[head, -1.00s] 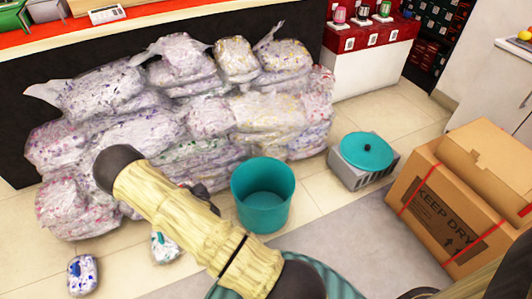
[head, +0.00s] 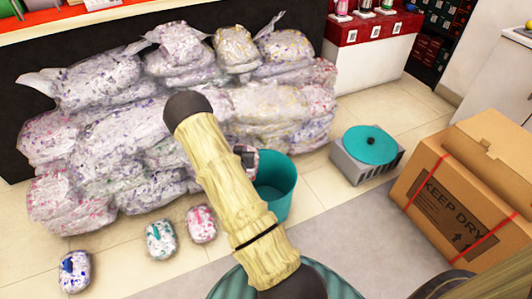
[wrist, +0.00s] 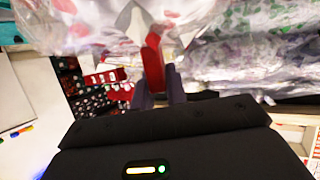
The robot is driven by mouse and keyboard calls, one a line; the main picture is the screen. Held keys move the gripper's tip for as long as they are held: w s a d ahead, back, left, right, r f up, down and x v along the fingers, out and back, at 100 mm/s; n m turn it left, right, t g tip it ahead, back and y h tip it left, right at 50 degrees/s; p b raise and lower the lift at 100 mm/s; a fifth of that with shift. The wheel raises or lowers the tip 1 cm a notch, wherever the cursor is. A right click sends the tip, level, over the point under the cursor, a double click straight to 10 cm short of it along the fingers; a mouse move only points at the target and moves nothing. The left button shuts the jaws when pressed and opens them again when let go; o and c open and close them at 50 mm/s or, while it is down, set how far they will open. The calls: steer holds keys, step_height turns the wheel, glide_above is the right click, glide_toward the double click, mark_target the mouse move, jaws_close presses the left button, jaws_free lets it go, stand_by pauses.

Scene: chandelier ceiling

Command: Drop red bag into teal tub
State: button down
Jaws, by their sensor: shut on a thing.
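The teal tub (head: 277,190) stands open on the floor in the middle of the head view; my arm covers its left part. My gripper (wrist: 158,82) is shut on a red tab of the red bag (wrist: 105,28), a clear bag with red flecks at the top of the wrist view. In the head view my gripper (head: 243,153) is by the tub's back left rim, mostly behind my arm. A little of the held bag shows there. I cannot tell whether the bag is over the opening.
Bags with blue (head: 75,271), teal (head: 160,240) and pink (head: 201,223) tabs lie on the floor. A large pile of clear bags (head: 110,140) is behind. A teal lid (head: 369,146) on a grey crate and a cardboard box (head: 470,190) stand right.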

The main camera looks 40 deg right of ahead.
steer(key=s+d+f+m+g+h+b, duration=0.1)
steer(key=s+d+m+g+h, duration=0.1)
steer(key=d, duration=0.6)
steer(key=shift+s+d+m+g+h+b, duration=0.3)
steer(key=shift+s+d+m+g, duration=0.1)
steer(key=shift+s+m, duration=0.25)
steer(key=shift+f, duration=0.1)
step_height(320, 180, down, 6)
steer(key=b, duration=0.4)
steer(key=shift+b, duration=0.35)
steer(key=c, duration=1.3)
jaws_free()
